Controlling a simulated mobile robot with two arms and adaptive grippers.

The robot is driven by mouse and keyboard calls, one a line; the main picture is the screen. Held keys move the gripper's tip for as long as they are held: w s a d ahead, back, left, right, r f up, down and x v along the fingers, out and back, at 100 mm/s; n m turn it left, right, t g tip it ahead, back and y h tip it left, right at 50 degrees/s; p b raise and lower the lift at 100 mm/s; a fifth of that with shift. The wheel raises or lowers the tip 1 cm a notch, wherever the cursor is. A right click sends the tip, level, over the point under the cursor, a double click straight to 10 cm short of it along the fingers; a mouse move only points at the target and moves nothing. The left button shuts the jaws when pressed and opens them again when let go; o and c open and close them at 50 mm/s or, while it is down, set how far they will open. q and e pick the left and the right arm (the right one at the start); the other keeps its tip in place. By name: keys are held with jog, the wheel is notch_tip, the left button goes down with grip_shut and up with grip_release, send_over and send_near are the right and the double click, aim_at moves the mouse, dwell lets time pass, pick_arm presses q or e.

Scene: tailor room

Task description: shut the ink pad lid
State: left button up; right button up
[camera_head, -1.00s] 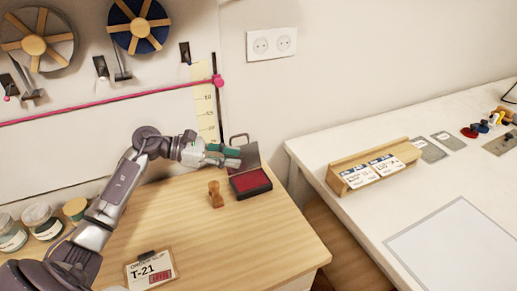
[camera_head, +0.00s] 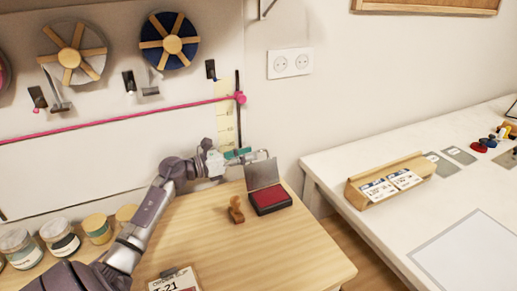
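The ink pad (camera_head: 270,198) lies on the wooden table, its red pad uncovered. Its grey lid (camera_head: 262,174) stands upright, hinged at the pad's back edge. My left gripper (camera_head: 245,154) is at the upper left of the lid, close to its top edge and seemingly behind it. Its fingertips are small and partly hidden, so I cannot tell whether they touch the lid or are open. My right gripper is not in view.
A wooden stamp (camera_head: 236,210) stands just left of the pad. Several jars (camera_head: 62,238) line the table's left side, and an order slip (camera_head: 174,282) lies at the front. The table right of the pad is clear. A white table (camera_head: 400,216) stands at right.

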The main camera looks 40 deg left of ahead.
aim_at(259, 151)
pick_arm(q)
jog(key=shift+x, duration=2)
grip_shut()
